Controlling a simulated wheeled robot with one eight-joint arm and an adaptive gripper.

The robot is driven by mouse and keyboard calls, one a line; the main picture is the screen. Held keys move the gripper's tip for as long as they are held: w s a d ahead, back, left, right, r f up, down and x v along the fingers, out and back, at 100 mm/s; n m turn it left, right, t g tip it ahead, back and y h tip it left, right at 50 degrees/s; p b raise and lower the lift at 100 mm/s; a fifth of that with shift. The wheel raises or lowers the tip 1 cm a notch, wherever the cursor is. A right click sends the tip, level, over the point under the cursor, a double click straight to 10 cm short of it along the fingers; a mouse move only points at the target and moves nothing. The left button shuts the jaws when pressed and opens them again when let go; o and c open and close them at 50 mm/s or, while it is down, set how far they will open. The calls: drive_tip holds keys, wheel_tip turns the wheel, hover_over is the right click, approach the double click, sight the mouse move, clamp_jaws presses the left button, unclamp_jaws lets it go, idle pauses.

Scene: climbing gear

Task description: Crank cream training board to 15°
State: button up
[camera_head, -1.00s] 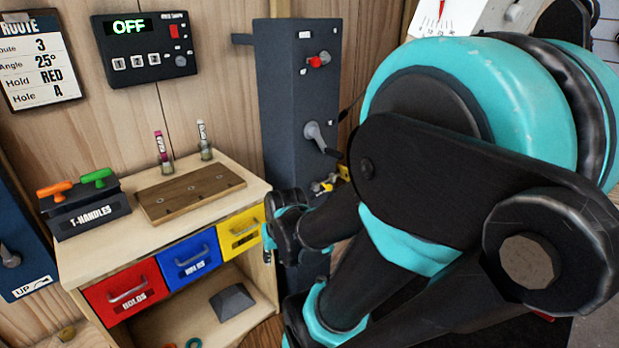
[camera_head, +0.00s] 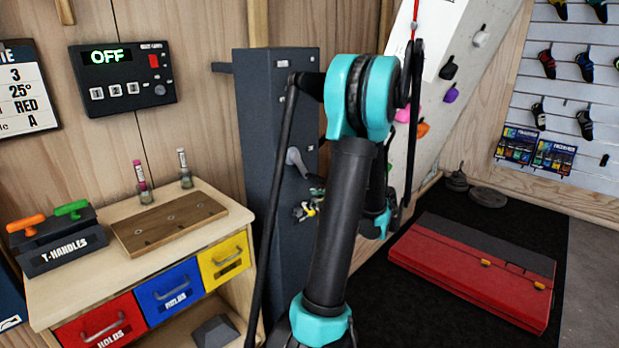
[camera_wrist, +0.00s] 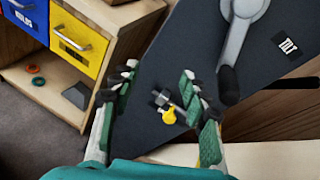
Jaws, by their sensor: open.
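The cream training board (camera_head: 408,138) leans at the right of the head view, with coloured holds on it; a paper scale with a red pointer is at its upper edge. A dark column (camera_head: 262,150) stands left of it. A grey crank (camera_head: 296,160) is on the column, partly behind my arm; the wrist view shows it (camera_wrist: 240,30) with its black handle hanging down. A yellow-knobbed metal pin (camera_wrist: 169,115) sits on the column below. My gripper (camera_wrist: 158,92) is open; the pin appears between its fingers, with no clear contact. The head view mostly hides my gripper.
A wooden bench with a red drawer (camera_head: 103,325), a blue drawer (camera_head: 168,287) and a yellow drawer (camera_head: 224,259) stands left of the column. A red folded pad (camera_head: 470,275) lies on the dark mat at right. A control box (camera_head: 122,77) reads OFF.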

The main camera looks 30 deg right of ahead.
sight(309, 176)
drive_tip(key=s+d+r+m+t, duration=0.2)
drive_tip(key=s+d+m+t, duration=0.25)
drive_tip(key=d, duration=0.65)
drive_tip(key=shift+g+h, duration=0.35)
drive_tip(key=shift+h, duration=0.05)
drive_tip(key=x, duration=1.7)
drive_tip(key=shift+w+a, duration=0.1)
drive_tip(key=shift+w, duration=0.2)
clamp_jaws()
